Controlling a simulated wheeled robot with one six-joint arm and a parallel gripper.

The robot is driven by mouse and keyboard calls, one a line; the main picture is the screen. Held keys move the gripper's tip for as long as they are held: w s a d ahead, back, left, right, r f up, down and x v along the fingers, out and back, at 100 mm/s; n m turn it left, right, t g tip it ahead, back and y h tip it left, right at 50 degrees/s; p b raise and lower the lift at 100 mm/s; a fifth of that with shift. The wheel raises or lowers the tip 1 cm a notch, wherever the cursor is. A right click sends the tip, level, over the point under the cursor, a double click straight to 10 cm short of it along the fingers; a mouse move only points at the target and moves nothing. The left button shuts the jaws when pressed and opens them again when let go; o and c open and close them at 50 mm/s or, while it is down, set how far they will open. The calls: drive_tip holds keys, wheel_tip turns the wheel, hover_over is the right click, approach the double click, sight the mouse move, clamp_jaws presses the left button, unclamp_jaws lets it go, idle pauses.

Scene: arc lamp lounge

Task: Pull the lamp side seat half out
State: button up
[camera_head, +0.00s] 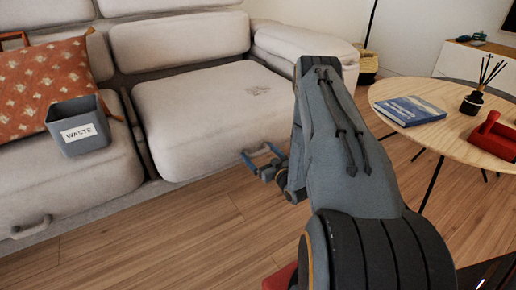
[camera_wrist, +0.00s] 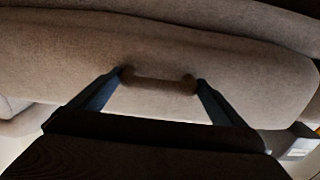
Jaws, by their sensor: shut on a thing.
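The lamp side seat (camera_head: 200,105) is the pale padded seat on the right of the sofa, nearest the thin dark lamp pole (camera_head: 371,30). My gripper (camera_head: 258,150) is low at its front, with blue fingers. In the wrist view, my gripper (camera_wrist: 160,78) is shut on the seat's short beige handle (camera_wrist: 158,84), with one finger at each end. The seat's front (camera_wrist: 100,45) fills much of that view. In the head view the handle is hard to make out, and my arm hides the seat's front right corner.
A round wooden table (camera_head: 440,135) stands at right with a blue book (camera_head: 410,110), a reed diffuser (camera_head: 472,103) and a red object (camera_head: 493,138). Wooden floor (camera_head: 150,240) before the sofa is clear.

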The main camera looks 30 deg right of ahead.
drive_tip(key=s+p, duration=0.2)
drive_tip(key=s, duration=0.3)
drive_tip(key=shift+s+d, duration=0.1)
drive_tip(key=shift+s, duration=0.05)
drive_tip(key=o, duration=1.2)
drive_tip(key=shift+c, duration=0.2)
drive_tip(key=s+p, duration=0.3)
drive_tip(key=s, duration=0.4)
drive_tip(key=shift+s+d, duration=0.25)
drive_tip(key=shift+s, duration=0.15)
